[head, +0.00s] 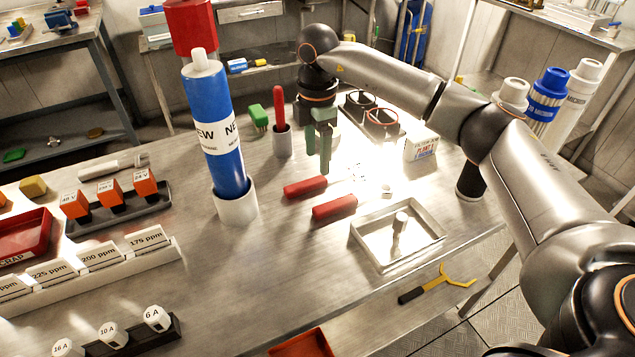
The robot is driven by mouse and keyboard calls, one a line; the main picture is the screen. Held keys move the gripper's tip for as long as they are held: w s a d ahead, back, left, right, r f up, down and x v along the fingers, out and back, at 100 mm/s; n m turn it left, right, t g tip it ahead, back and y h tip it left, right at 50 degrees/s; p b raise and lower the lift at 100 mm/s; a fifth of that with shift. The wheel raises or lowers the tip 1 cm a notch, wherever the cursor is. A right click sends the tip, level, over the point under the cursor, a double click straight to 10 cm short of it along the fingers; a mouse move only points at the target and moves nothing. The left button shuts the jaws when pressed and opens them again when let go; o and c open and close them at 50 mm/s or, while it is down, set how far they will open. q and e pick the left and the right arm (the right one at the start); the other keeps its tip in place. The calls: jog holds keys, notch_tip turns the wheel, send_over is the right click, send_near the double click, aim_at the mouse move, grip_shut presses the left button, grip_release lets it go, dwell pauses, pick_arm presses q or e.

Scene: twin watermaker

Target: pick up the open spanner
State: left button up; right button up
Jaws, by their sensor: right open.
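Two red-handled tools lie on the metal bench, an upper one (305,187) and a lower one (334,207). Their metal ends point right into a bright glare, so I cannot tell which is the open spanner. My right gripper (324,168) has green fingers and points down just above and behind the upper red handle. It is open and holds nothing that I can see. My left gripper is not in view.
A blue cartridge (207,110) stands upright in a white cup left of the tools. A red-handled tool stands in a grey holder (283,143) behind. A metal tray (361,232) lies in front. A yellow forked tool (437,284) is by the bench's right edge.

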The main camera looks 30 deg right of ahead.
aim_at(314, 180)
jog(key=shift+a+f, duration=0.2)
jog(key=shift+f, duration=1.3)
jog(key=shift+a+f, duration=0.15)
jog(key=shift+f, duration=1.35)
jog(key=shift+w, duration=0.1)
grip_shut()
jog(key=shift+r, duration=0.1)
